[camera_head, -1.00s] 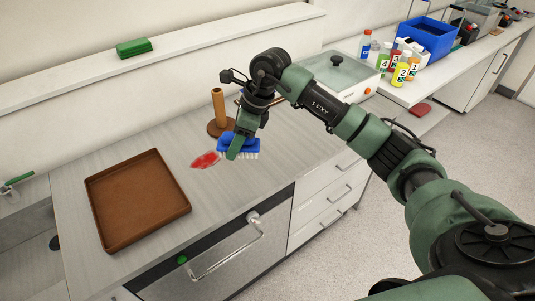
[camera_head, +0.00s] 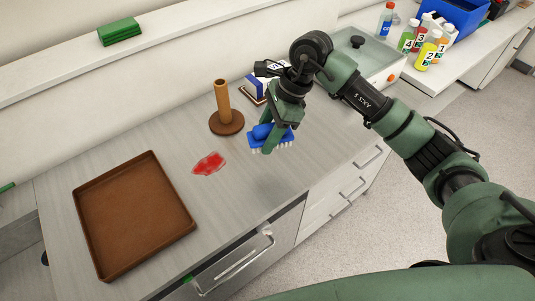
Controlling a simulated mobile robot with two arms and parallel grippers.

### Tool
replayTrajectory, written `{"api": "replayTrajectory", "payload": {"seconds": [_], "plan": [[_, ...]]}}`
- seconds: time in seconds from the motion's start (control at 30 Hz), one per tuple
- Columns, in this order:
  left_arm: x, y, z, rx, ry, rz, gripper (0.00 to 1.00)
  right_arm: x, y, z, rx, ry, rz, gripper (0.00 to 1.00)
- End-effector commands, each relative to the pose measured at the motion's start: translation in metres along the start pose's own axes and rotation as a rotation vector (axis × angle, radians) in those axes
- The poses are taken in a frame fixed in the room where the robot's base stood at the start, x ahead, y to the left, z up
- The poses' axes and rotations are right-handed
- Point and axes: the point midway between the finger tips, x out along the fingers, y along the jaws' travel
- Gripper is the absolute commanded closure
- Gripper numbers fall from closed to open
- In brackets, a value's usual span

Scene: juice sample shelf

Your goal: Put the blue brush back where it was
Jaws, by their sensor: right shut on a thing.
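The blue brush (camera_head: 285,137) has white bristles pointing down. My right gripper (camera_head: 270,145) is shut on it and holds it over the grey counter, right of a red stain (camera_head: 209,163). Behind the gripper, a small stand or tray (camera_head: 251,94) with a blue and white item is partly hidden by my right arm. My left gripper is not in view.
A wooden post on a round base (camera_head: 227,123) stands left of the brush. A brown tray (camera_head: 190,226) lies at the left. A green cloth stack (camera_head: 119,31) sits on the ledge. Numbered bottles (camera_head: 428,50) and a blue crate (camera_head: 470,14) stand at the upper right.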

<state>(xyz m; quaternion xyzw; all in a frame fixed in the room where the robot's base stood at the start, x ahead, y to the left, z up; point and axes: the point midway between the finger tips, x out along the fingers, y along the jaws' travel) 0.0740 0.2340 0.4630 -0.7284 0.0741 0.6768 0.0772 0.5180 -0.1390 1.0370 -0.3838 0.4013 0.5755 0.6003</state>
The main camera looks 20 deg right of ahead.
Motion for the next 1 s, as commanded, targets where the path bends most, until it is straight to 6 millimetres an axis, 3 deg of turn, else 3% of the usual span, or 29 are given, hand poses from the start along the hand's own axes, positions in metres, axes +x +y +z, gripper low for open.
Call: {"api": "replayTrajectory", "payload": {"seconds": [0.1, 0.3, 0.47, 0.7, 1.0], "plan": [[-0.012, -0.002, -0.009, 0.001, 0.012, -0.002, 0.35, 0.025, 0.001, -0.01, 0.005, -0.001, 0.005, 0.93], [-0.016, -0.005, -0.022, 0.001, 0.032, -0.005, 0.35, 0.05, -0.001, -0.02, 0.002, -0.002, 0.0, 0.93], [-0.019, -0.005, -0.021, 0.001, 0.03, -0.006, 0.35, 0.06, 0.0, -0.025, 0.002, -0.001, 0.002, 0.93], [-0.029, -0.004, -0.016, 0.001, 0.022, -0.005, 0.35, 0.09, 0.0, -0.037, 0.003, -0.001, 0.001, 0.93], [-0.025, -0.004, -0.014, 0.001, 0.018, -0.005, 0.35, 0.094, -0.001, -0.039, 0.001, 0.0, -0.002, 0.93]]}}
